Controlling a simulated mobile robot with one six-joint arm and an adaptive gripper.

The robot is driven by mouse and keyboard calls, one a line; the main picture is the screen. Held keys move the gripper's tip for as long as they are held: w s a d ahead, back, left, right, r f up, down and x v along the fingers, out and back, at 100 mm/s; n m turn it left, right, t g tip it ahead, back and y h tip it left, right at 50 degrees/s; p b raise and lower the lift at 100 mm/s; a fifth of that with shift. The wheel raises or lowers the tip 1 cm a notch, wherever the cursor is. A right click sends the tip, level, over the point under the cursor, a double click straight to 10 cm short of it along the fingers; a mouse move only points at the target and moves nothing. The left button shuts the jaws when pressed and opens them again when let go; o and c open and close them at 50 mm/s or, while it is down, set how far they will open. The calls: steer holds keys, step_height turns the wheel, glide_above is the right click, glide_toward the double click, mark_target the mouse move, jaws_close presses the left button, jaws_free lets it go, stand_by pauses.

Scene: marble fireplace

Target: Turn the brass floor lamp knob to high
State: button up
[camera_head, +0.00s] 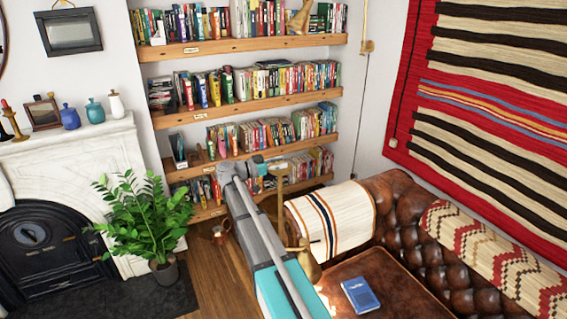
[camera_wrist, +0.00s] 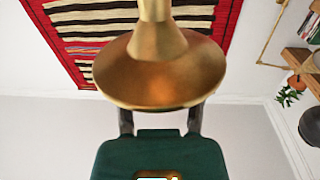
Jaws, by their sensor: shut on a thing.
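A brass floor lamp shows in the head view as a slim upright pole (camera_head: 280,205) with a brass cone (camera_head: 307,266) lower down, beside the sofa. In the wrist view a large flared brass part (camera_wrist: 160,75) fills the middle, close to the camera. My gripper (camera_wrist: 160,118) has a dark green body and two dark fingers running up behind the brass flare. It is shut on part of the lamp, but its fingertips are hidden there. The knob cannot be made out, nor its setting. In the head view my arm reaches to the lamp's upper end.
A brown leather sofa (camera_head: 400,208) with a striped throw (camera_head: 325,217) and a blue book (camera_head: 360,295) stands right of the lamp. Bookshelves (camera_head: 240,105) are behind. A potted plant (camera_head: 150,222) and a white fireplace (camera_head: 85,158) are at left.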

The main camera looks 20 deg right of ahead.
steer(key=m+g, duration=0.2)
steer(key=g, duration=0.1)
steer(key=shift+w+g+y, duration=0.2)
steer(key=shift+g+y, duration=0.1)
steer(key=shift+s+m+g+y, duration=0.15)
steer(key=shift+m+g+y, duration=0.25)
steer(key=shift+m+g, duration=0.7)
steer(key=shift+g, duration=0.3)
steer(key=o, duration=1.1)
steer(key=shift+s+d, duration=0.1)
steer(key=shift+o, duration=0.3)
steer(key=v, duration=0.7)
steer(key=shift+a, duration=0.25)
